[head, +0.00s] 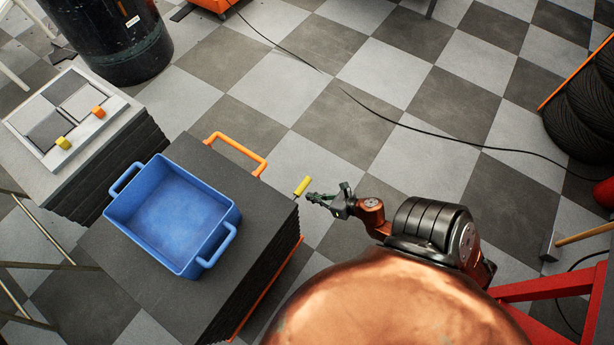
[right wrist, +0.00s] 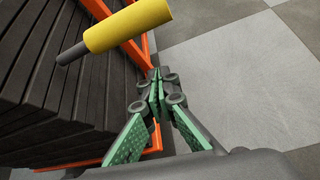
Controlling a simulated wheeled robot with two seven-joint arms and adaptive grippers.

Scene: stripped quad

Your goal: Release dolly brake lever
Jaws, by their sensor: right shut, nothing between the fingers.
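The dolly's brake lever (head: 302,186) has a yellow cylindrical grip and sticks out at the right side of the dark stack near its orange frame. In the right wrist view the lever's yellow grip (right wrist: 128,24) shows large at the top, on a dark rod. My right gripper (head: 312,197) is beside the lever, just to its right in the head view. Its green-padded fingers (right wrist: 155,95) are shut with nothing between them and appear apart from the grip. The dolly (head: 243,152) has an orange handle and frame under the stack. My left gripper is not in view.
A blue tray (head: 172,215) stands on the dark stack (head: 262,232). Another stack with a switch panel (head: 62,122) is at left. A black barrel (head: 110,40) stands behind it. Dark coils (head: 585,105) and a red frame (head: 545,285) are at right. Checkered floor is open, crossed by a black cable (head: 450,137).

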